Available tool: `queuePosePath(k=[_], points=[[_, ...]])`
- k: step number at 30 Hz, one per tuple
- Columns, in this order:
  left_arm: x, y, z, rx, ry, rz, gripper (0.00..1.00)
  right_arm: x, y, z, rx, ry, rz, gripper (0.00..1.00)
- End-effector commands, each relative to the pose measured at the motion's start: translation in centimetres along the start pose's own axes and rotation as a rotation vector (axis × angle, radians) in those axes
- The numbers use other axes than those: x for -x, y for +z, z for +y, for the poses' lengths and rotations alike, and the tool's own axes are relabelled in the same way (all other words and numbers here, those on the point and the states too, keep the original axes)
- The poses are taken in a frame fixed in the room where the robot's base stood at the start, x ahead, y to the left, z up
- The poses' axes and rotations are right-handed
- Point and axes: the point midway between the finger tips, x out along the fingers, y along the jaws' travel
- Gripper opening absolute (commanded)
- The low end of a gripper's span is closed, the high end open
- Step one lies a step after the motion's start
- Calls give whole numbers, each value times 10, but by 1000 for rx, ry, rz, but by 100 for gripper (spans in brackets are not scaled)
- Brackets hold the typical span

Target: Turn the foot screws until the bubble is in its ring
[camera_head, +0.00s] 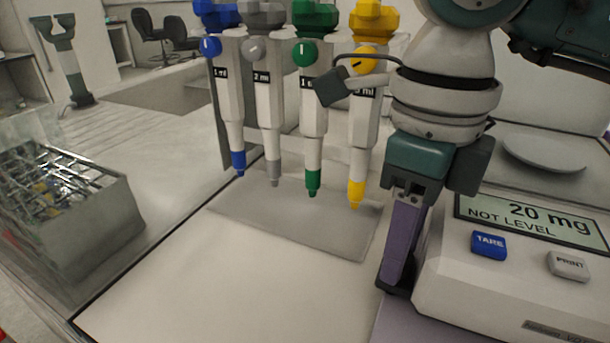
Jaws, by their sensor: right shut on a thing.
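The balance (480,300) stands at the right, and its display (530,222) reads "20 mg" and "NOT LEVEL". My right gripper (397,284) comes down from above at the balance's front left corner, fingers pointing down and close to its side. It is shut on what appears to be a foot screw there, mostly hidden by the fingers. The bubble and its ring cannot be seen, nor can the other foot screws. My left gripper is not in view.
Several pipettes with blue, grey, green and yellow tops (315,110) hang left of my right arm, above a grey mat (290,222). A metal bin of glassware (95,225) stands at the left. The front bench top (220,300) is clear.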

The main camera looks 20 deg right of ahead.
Motion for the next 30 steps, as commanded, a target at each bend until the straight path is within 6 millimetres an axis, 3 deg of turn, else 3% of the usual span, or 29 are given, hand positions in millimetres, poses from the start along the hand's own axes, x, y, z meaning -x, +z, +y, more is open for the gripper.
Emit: queuePosePath(k=[8,15,24,25,30], points=[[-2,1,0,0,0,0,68,-1,0,0,16,-1,-1,0],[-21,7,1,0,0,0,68,-2,1,0,237,-1,-3,0],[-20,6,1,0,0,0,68,0,0,0,260,0,-1,0],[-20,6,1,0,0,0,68,1,0,0,260,0,-1,41],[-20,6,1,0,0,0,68,0,0,0,259,0,-1,60]])
